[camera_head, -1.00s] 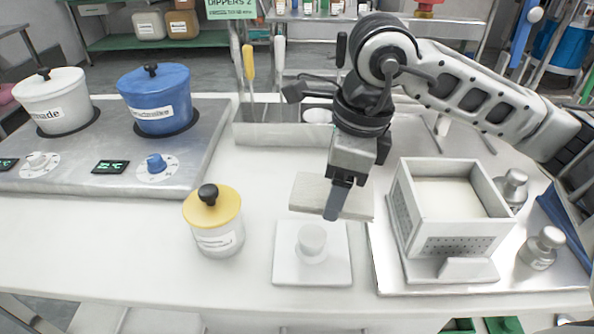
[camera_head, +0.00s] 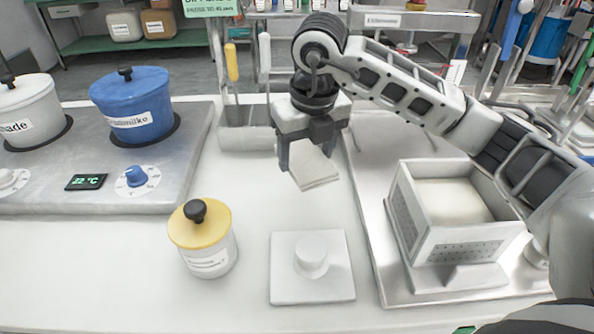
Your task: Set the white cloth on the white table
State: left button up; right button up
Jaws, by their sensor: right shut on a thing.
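My right gripper (camera_head: 311,152) is in the upper middle of the head view, over the back part of the white table (camera_head: 130,245). Its jaws are closed on the folded white cloth (camera_head: 318,174), a flat, pale, off-white piece that hangs tilted between and below the fingers. I cannot tell whether the cloth's lower edge touches the table. The cloth's upper part is hidden by the gripper. My left gripper is not in view.
A white plate with a knob (camera_head: 312,283) lies in front. A yellow-lidded jar (camera_head: 205,240) stands left of it. A metal tray (camera_head: 395,285) with a white box (camera_head: 460,245) is right. A hotplate with pots (camera_head: 133,105) is left. The table's front-left is clear.

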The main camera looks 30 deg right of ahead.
aim_at(300, 149)
jog(key=w+f, duration=0.2)
jog(key=f, duration=0.1)
jog(key=w+f, duration=0.1)
jog(key=f, duration=0.1)
jog(key=shift+w+d, duration=0.2)
jog(key=shift+w, duration=0.15)
jog(key=shift+w+f, duration=0.15)
jog(key=shift+f, duration=1.45)
jog(key=shift+f, duration=0.15)
jog(key=o, duration=1)
jog(key=shift+c, duration=0.2)
jog(key=r, duration=0.4)
jog(key=s+r, duration=0.1)
jog(key=r, duration=0.7)
jog(key=shift+s+r, duration=0.1)
jog(key=shift+s, duration=0.3)
